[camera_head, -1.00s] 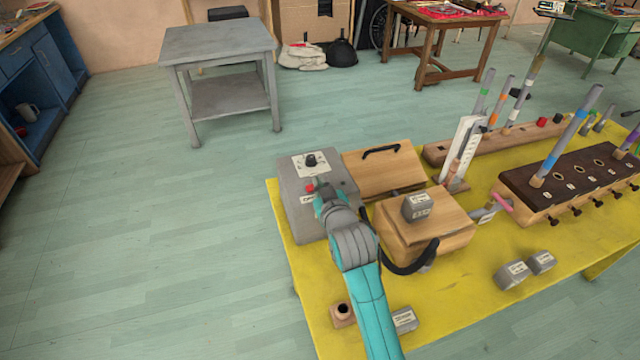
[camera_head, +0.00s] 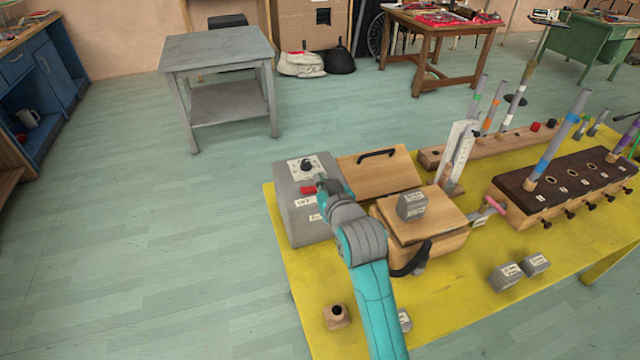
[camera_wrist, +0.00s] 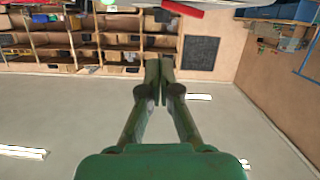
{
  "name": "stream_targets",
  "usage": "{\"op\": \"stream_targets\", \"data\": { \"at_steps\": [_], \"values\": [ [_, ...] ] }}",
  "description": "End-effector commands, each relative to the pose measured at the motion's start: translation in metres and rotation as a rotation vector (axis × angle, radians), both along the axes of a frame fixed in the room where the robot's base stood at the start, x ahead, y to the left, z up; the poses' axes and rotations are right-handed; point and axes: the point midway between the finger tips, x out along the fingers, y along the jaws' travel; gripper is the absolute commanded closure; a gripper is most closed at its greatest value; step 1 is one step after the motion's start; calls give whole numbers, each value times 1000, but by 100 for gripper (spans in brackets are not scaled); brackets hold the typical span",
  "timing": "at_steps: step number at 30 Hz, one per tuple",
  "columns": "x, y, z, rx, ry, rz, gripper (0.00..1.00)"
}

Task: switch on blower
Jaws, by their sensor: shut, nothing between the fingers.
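The blower looks to be the grey box (camera_head: 296,214) at the left end of the yellow table. It has a white panel with a black dial (camera_head: 306,166) on top and a red switch lever (camera_head: 307,190) near its front edge. The red lever also shows at the top of the wrist view (camera_wrist: 183,8). My gripper (camera_head: 322,182) is just right of the lever, close to the box top; I cannot tell whether they touch. In the wrist view my gripper's fingers (camera_wrist: 160,62) are together with nothing between them. My arm hides part of the box's right side.
A wooden box with a grey weight (camera_head: 411,206) and a wooden lid with a black handle (camera_head: 378,170) stand right of the blower. A pipe chest (camera_head: 560,185) is farther right. A small wooden block (camera_head: 337,316) sits at the near left. Floor left of the table is clear.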

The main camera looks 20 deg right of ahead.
Motion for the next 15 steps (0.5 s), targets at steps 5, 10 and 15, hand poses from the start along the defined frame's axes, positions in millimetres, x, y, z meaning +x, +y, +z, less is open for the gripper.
{"op": "stream_targets", "data": {
  "at_steps": [5,10,15],
  "values": [
    [-29,-2,8,0,-3,-1,100],
    [-56,-3,14,0,-2,-1,100],
    [-72,-4,18,0,-2,-1,100]
  ]
}}
